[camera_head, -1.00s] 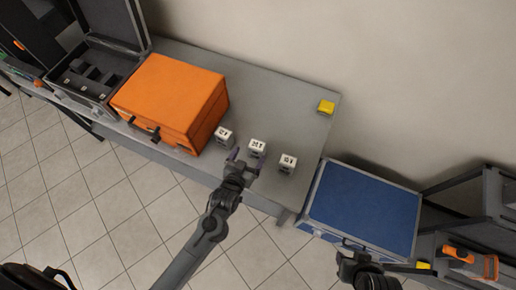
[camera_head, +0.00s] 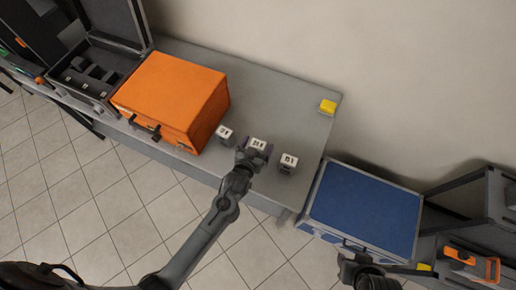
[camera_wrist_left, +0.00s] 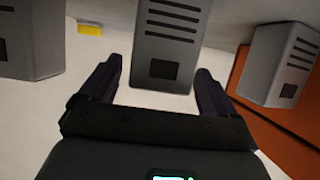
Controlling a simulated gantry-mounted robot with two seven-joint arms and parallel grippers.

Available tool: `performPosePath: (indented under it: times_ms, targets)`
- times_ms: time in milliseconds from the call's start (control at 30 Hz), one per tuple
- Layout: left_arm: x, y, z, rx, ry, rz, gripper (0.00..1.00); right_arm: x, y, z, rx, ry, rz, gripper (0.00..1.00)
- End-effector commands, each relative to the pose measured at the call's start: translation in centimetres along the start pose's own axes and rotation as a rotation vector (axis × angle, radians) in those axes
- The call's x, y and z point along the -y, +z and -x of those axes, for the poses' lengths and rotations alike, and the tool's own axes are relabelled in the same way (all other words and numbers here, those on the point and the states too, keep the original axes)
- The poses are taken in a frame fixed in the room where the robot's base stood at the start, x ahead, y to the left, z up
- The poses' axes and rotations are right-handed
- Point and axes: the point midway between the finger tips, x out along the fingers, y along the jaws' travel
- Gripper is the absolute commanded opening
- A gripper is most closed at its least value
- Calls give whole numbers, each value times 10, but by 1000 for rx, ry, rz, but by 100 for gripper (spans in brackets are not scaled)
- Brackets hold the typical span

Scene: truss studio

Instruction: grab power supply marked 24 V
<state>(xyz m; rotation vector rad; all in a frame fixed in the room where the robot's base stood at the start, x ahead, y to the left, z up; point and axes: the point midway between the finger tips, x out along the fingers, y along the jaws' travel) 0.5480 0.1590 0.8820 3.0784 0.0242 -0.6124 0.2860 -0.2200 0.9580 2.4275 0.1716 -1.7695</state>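Three small grey power supplies with white-labelled tops stand in a row on the grey table (camera_head: 268,92): a left one (camera_head: 225,132), a middle one (camera_head: 258,144) and a right one (camera_head: 289,160). The labels are too small to read surely; the middle one seems to begin with 2. My left gripper (camera_head: 255,153) is at the middle supply. In the left wrist view its open fingers (camera_wrist_left: 155,88) stand either side of the middle supply (camera_wrist_left: 165,45), with gaps showing. The other two supplies (camera_wrist_left: 30,40) (camera_wrist_left: 280,65) flank it there. My right gripper (camera_head: 360,270) is far right, its fingers unclear.
A large orange case (camera_head: 172,100) stands just left of the supplies. An open case with dark foam (camera_head: 92,80) is further left. A yellow block (camera_head: 327,106) lies at the table's back right. A blue case (camera_head: 362,208) is right of the table.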

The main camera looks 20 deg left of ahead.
Motion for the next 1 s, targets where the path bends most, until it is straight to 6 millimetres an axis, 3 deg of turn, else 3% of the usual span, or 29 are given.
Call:
performPosePath:
  times_ms: [33,433,767,1000]
  targets:
    - [0,0,0,0,0,0,82,0,0,0,0,-1,-1,43]
    - [0,-1,0,-3,0,1,24,2,-1,0,-2,-7,-9,43]
    - [0,-8,3,-4,0,1,23,2,-2,2,-3,-8,-10,43]
    - [-1,-41,17,-6,1,1,23,2,-3,8,-2,-6,-7,43]
